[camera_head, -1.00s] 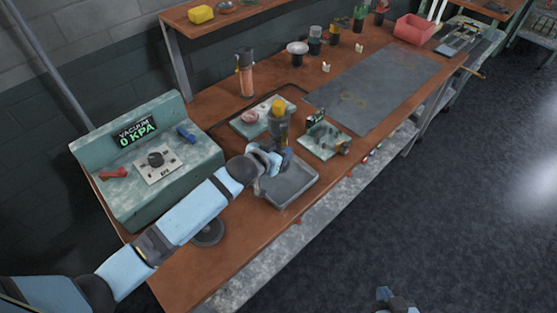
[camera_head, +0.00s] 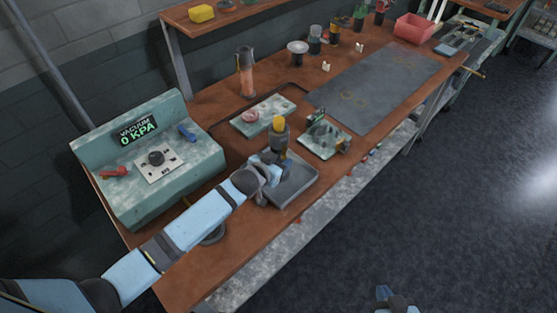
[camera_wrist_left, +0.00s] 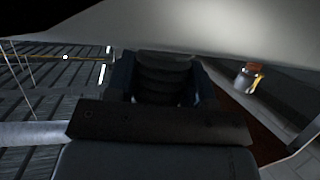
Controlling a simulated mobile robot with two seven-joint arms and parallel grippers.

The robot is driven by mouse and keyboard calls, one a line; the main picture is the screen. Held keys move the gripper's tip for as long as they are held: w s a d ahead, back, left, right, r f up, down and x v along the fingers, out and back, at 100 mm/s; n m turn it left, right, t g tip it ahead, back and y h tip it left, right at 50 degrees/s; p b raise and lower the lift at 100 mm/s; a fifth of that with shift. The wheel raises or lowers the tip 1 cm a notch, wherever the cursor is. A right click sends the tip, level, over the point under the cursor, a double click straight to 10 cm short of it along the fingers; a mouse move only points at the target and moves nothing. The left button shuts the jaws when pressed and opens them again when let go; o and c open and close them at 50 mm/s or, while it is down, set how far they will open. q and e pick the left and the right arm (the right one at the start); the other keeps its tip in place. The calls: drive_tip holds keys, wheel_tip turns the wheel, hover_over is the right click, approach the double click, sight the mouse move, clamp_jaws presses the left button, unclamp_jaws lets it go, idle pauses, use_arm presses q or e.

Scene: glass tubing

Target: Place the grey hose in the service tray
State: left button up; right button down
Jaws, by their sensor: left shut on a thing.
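My left gripper (camera_head: 274,164) is over the back left part of the grey service tray (camera_head: 302,189), which lies near the bench's front edge. It is shut on an upright dark grey piece with a yellow top (camera_head: 279,139), which I take to be the grey hose. In the left wrist view, a dark ribbed body (camera_wrist_left: 165,75) sits between the fingers. The hose's lower end is hidden, so I cannot tell if it touches the tray. My right gripper (camera_head: 385,294) shows small at the bottom edge, away from the bench; its jaws are unclear.
A green vacuum console (camera_head: 150,165) stands left of my left arm. A pale pad (camera_head: 262,112) lies behind the tray, and a green pad with fittings (camera_head: 325,139) lies to its right. A glass cylinder (camera_head: 245,75) stands farther back. A dark mat (camera_head: 385,85) is clear.

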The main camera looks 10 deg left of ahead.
use_arm(q)
drive_tip(key=shift+s+f, duration=0.3)
drive_tip(key=shift+f, duration=0.2)
drive_tip(key=o, duration=1.2)
drive_tip(key=shift+s+d+f, duration=0.1)
drive_tip(key=shift+f, duration=0.15)
drive_tip(key=shift+c, duration=0.2)
drive_tip(key=shift+r, duration=0.6)
drive_tip(key=v, duration=1.1)
drive_tip(key=shift+a+r+b, duration=0.3)
drive_tip(key=shift+r, duration=0.15)
